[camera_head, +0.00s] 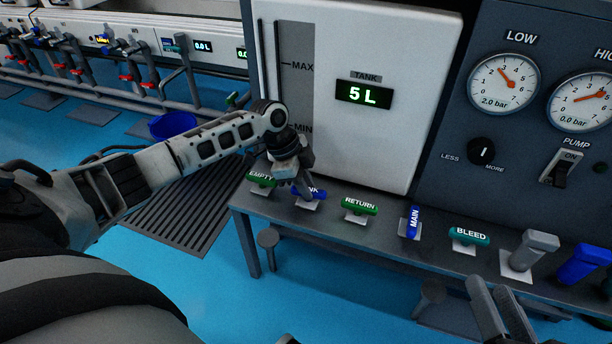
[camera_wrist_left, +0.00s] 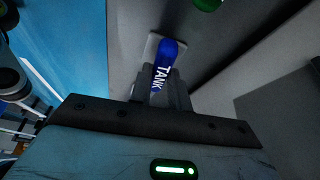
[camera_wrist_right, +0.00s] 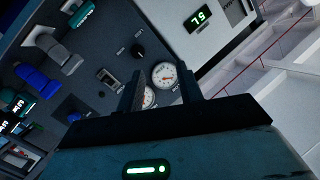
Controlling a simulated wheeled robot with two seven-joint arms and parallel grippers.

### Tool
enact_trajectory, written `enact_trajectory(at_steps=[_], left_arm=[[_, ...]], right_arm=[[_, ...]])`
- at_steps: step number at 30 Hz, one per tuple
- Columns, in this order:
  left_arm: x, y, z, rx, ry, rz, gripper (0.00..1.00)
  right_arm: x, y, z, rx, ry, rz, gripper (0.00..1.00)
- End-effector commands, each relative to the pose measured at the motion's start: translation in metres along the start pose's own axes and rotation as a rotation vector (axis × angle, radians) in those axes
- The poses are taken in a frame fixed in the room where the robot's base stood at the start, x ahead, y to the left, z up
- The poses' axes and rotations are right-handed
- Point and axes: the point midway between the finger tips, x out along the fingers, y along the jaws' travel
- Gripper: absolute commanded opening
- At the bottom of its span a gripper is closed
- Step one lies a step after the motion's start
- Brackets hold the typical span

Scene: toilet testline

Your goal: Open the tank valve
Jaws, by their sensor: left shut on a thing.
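The tank valve is a blue handle lettered TANK (camera_wrist_left: 163,66) on a pale base plate; in the left wrist view it lies between my left fingers. In the head view the handle (camera_head: 314,192) is partly hidden behind my left gripper (camera_head: 301,184), which reaches down to it. My left gripper (camera_wrist_left: 162,88) is shut on the handle. The tank panel's display (camera_head: 363,94) reads 5 L. My right gripper (camera_head: 500,310) is at the lower right of the head view; its two fingers (camera_wrist_right: 164,92) stand apart with nothing gripped between them in the right wrist view.
Along the bench, the green EMPTY handle (camera_head: 262,179) is left of the tank valve; the green RETURN (camera_head: 359,206), blue MAIN (camera_head: 412,221) and teal BLEED (camera_head: 469,237) handles are to its right. Gauges (camera_head: 503,83) and a pump switch (camera_head: 562,170) are on the grey panel.

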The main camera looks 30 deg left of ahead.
Motion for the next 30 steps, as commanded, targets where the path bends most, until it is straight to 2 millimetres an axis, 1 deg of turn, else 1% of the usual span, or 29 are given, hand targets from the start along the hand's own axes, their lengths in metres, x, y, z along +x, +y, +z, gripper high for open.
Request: enact_trajectory(at_steps=[1, 9, 18, 24, 30], left_arm=[[-0.008, 0.002, -0.003, -0.034, -0.001, -0.007, 0.0], [-0.007, 0.004, -0.004, -0.24, -0.001, -0.091, 0.0], [-0.004, 0.004, -0.003, -0.428, -0.001, -0.171, 0.0], [-0.002, 0.004, -0.002, -0.502, -0.002, -0.203, 0.0], [-0.001, 0.004, -0.001, -0.535, -0.002, -0.217, 0.0]], right_arm=[[-0.002, -0.002, -0.007, -0.036, -0.025, 0.023, 0.36], [-0.012, 0.014, 0.002, -0.235, -0.163, 0.135, 0.36], [-0.013, 0.036, 0.024, -0.214, -0.344, 0.215, 0.36], [-0.016, 0.043, 0.033, -0.202, -0.409, 0.24, 0.36], [-0.018, 0.046, 0.038, -0.196, -0.438, 0.25, 0.36]])
